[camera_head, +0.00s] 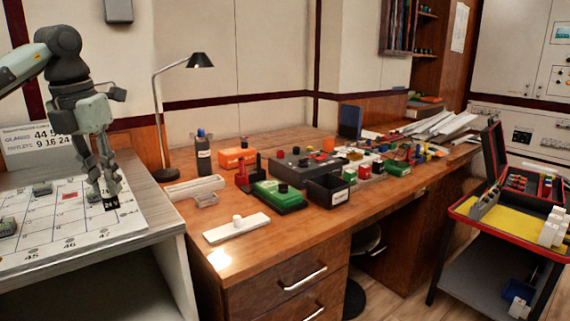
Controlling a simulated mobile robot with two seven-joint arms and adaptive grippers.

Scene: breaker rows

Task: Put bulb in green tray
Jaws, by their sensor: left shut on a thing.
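My left gripper (106,192) points down over the white numbered board on the left bench. It is shut on a small dark thing (111,205) with a pale mark, at the board's right part; I cannot tell whether this is the bulb, or whether it touches the board. I cannot make out a bulb for sure elsewhere. A green box-like thing (279,196) with a dark knob on top lies on the wooden desk, but I cannot tell that it is a tray. My right gripper is not in view.
The numbered board (82,232) holds a small grey-green item (8,227). A red-rimmed cart (462,212) stands at right.

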